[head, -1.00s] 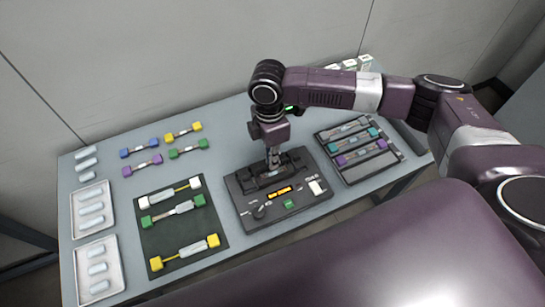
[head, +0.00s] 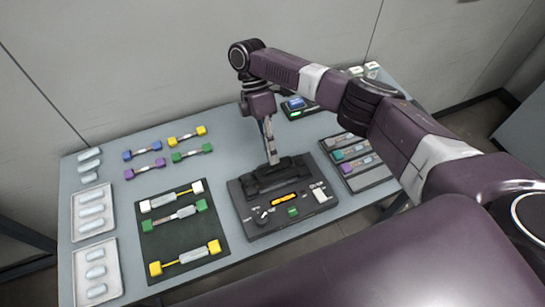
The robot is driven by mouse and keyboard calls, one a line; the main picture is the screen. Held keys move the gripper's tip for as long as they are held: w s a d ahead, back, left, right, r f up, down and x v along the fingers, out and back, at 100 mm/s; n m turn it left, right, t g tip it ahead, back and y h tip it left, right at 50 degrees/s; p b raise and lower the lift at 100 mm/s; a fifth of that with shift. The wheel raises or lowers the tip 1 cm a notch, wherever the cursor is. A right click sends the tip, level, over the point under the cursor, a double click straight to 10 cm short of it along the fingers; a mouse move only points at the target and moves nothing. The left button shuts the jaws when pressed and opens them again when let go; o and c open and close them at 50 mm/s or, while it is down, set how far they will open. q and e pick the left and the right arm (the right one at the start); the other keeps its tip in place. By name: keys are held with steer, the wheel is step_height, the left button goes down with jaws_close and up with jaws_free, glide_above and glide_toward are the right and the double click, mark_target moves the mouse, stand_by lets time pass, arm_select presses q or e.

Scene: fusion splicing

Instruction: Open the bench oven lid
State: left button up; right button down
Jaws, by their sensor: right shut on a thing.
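The bench oven (head: 258,225) is a dark box in the middle of the table, with an orange display, a knob, a green button and a white switch on its front panel. Its dark lid (head: 280,174) is at the back of the top. My right gripper (head: 271,160) points down over the back of the oven, its fingers shut on the lid. The grip itself is small and partly hidden, and I cannot tell exactly how far the lid is raised. My left gripper is not in view.
A dark mat (head: 190,240) with several splice pieces lies left of the oven. Two white trays (head: 77,225) stand at far left. A dark rack (head: 372,180) is right of the oven, partly behind my arm. A device with a blue screen (head: 297,104) stands behind.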

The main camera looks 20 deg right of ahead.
steer(key=shift+w+g+b, duration=0.15)
steer(key=shift+g+b, duration=0.15)
stand_by(0.5)
steer(key=c, duration=2.1)
jaws_free()
steer(key=shift+r, duration=0.15)
steer(key=v, duration=0.7)
steer(key=shift+r, duration=0.15)
steer(key=shift+w, duration=0.15)
